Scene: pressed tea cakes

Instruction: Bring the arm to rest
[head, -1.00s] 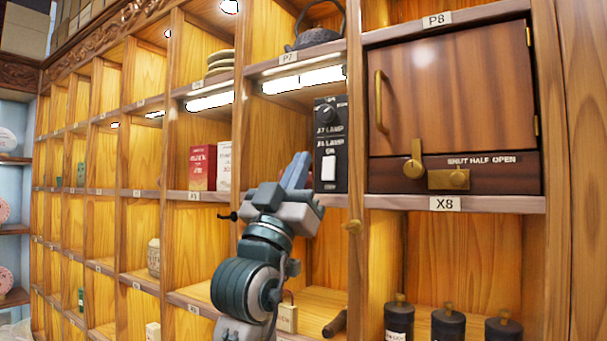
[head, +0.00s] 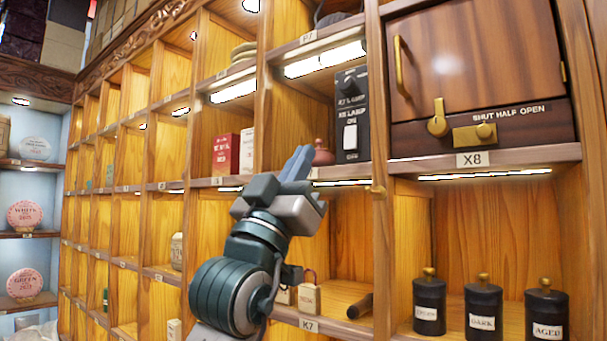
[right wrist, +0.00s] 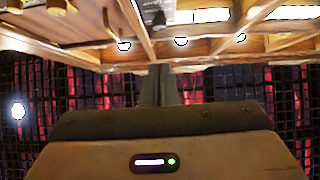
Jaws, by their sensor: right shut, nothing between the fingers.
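My right gripper (head: 299,165) is in the middle of the head view, in front of the shelf wall, with its fingers pointing up. The fingers are together with nothing between them. It also shows in the right wrist view (right wrist: 158,75), shut, below the shelf edge. The gripper hides part of the shelf compartments behind it. My left gripper is not in any view.
A black lamp switch box (head: 350,115) and a small reddish pot (head: 322,153) stand just behind the gripper. A wooden door cabinet (head: 480,65) is at upper right. Black canisters (head: 484,308) stand at lower right. Red and white boxes (head: 227,154) sit left of the gripper.

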